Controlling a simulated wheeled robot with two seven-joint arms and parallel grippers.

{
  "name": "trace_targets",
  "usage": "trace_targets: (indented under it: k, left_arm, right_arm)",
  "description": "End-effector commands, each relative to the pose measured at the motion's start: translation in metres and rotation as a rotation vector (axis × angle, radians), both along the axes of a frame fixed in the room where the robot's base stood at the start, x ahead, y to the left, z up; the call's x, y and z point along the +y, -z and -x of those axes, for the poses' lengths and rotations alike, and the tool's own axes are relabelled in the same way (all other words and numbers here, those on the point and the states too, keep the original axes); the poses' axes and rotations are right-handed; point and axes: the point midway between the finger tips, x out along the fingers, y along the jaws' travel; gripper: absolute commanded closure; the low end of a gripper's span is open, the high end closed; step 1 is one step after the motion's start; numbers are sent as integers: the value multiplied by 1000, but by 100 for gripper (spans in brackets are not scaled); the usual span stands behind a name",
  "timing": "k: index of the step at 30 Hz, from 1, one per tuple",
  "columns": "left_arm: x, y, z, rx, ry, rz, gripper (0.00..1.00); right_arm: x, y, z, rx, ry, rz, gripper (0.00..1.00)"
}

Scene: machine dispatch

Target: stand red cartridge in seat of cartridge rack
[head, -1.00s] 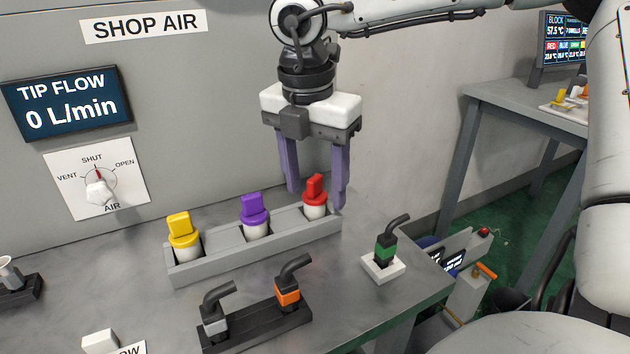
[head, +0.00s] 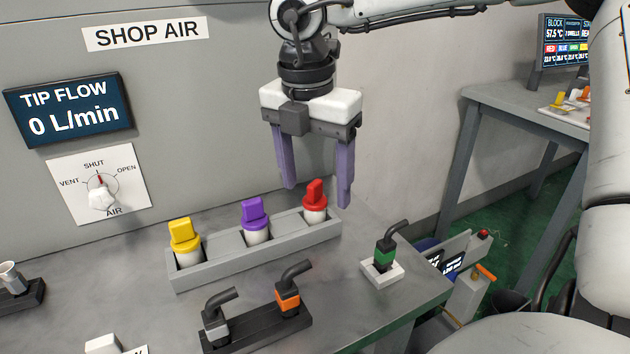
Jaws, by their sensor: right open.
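The red cartridge (head: 315,196) stands upright in the right-end seat of the grey cartridge rack (head: 262,259). A purple cartridge (head: 255,215) and a yellow cartridge (head: 184,236) stand in other seats of the same rack. My right gripper (head: 317,199) is open, fingers pointing down. Its purple fingers appear on either side of the red cartridge's top and do not grip it; the exact gap in depth is hard to tell. My left gripper is not in view.
A black holder (head: 262,326) with grey and orange handled tools stands in front of the rack. A green handled tool (head: 384,254) sits in a white block to the right, near the bench edge. The panel with the air knob (head: 102,196) rises behind.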

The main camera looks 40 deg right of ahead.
Motion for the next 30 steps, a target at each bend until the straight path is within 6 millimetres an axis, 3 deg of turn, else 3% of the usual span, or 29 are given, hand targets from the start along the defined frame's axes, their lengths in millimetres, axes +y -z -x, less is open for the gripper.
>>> trace_targets:
  k: [24,30]
  left_arm:
    - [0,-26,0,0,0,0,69]
    - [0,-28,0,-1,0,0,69]
  right_arm:
    - [0,-43,0,0,0,2,32]
    - [0,-45,0,1,0,0,32]
